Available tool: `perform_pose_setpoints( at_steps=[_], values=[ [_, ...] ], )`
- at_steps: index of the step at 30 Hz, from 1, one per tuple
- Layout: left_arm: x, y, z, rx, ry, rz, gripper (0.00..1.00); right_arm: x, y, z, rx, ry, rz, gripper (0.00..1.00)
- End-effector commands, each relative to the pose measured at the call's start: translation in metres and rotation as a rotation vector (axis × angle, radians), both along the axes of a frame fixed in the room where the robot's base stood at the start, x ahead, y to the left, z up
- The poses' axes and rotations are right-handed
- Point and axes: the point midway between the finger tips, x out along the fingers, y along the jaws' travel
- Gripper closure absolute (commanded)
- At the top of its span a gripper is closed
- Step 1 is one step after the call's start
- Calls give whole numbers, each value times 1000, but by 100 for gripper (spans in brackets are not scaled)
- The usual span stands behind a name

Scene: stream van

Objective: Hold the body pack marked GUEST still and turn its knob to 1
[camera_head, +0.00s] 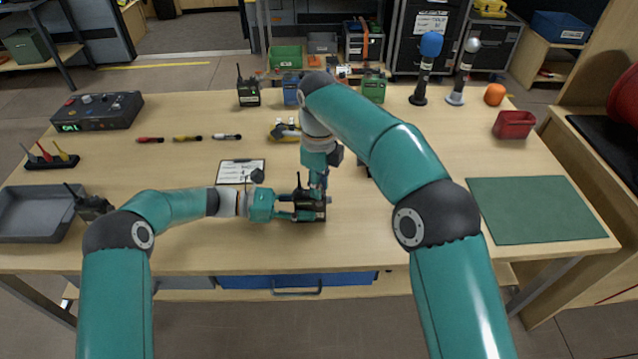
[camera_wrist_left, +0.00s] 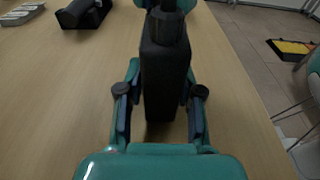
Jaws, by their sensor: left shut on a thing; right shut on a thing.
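A black body pack (camera_head: 313,214) with a thin antenna stands on the table at the middle front. My left gripper (camera_head: 299,207) is shut on it from the left. In the left wrist view the pack (camera_wrist_left: 164,80) stands between my two fingers, with a dark round part (camera_wrist_left: 166,27) on its top. My right gripper (camera_head: 318,187) comes down from above and is shut at the top of the pack. The knob and its setting are hidden or too small to read. No GUEST marking is legible in either view.
Another black pack (camera_head: 248,93) stands at the back, and one (camera_head: 92,206) is by the grey tray (camera_head: 30,238) at left. A clipboard (camera_head: 241,171) lies behind my left gripper. A green mat (camera_head: 540,211) lies at right. Two microphones (camera_head: 427,68) (camera_head: 462,75) stand at the back right.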

Motion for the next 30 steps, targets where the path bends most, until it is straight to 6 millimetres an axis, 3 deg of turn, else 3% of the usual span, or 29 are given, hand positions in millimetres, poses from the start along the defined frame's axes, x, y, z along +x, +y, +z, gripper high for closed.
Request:
perform_pose_setpoints(
  at_steps=[6,15,22,30],
  values=[
    [0,0,0,1,0,0,100,0,0,0,0,0,174,100],
    [0,0,0,1,0,0,100,0,0,0,0,0,205,100],
    [0,0,0,1,0,0,100,0,0,0,0,0,402,100],
    [0,0,0,1,0,0,100,0,0,0,0,0,427,100]
  ],
)
